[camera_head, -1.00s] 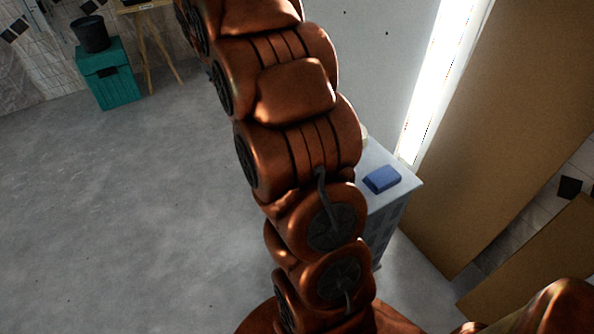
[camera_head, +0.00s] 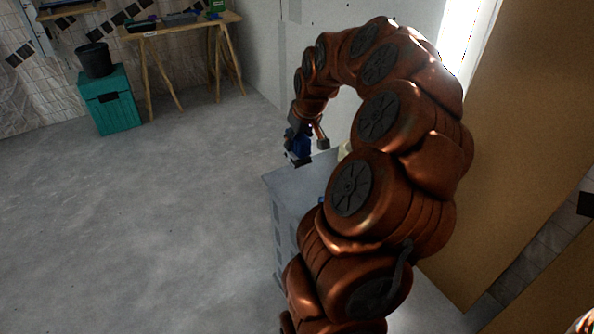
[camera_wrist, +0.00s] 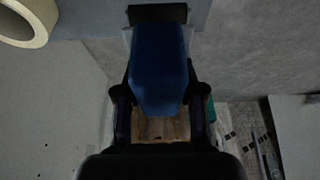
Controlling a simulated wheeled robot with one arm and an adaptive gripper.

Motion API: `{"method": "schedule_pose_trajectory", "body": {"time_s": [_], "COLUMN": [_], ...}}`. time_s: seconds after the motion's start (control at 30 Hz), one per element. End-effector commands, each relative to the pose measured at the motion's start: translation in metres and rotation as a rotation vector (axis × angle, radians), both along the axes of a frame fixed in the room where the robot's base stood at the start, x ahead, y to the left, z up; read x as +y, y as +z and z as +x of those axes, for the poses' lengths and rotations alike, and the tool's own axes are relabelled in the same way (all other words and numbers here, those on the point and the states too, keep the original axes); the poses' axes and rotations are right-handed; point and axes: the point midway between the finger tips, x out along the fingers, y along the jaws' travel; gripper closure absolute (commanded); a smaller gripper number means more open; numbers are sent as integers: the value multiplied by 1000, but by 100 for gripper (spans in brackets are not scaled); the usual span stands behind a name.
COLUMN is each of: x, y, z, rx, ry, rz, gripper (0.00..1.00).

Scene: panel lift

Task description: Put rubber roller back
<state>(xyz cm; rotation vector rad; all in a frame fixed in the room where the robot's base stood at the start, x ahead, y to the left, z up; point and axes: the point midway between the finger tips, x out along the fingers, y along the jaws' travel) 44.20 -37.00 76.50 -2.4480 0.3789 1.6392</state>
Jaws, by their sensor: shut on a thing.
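The rubber roller has a blue handle and a black roller end. In the wrist view, the roller's blue handle (camera_wrist: 158,62) sits between the two black fingers of my gripper (camera_wrist: 160,98), with the black end at the top. I cannot tell how far the roller is above the cabinet top.
A cream tape roll (camera_wrist: 22,20) is on the cabinet. A blue block (camera_head: 322,200) on it is mostly hidden by my arm. A teal box (camera_head: 110,102) with a black bucket (camera_head: 94,60) and a wooden trestle table (camera_head: 180,28) stand at the back. Brown boards lean at right. The floor at left is free.

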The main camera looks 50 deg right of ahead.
Motion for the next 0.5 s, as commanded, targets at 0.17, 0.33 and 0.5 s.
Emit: {"method": "schedule_pose_trajectory", "body": {"time_s": [0.17, 0.33, 0.5], "x": [1, 0, 0], "y": [-33, -46, -66], "z": [-1, -1, 0], "rx": [4, 4, 4], "ry": [1, 0, 1], "rz": [3, 2, 1], "gripper": [89, 89, 89]}}
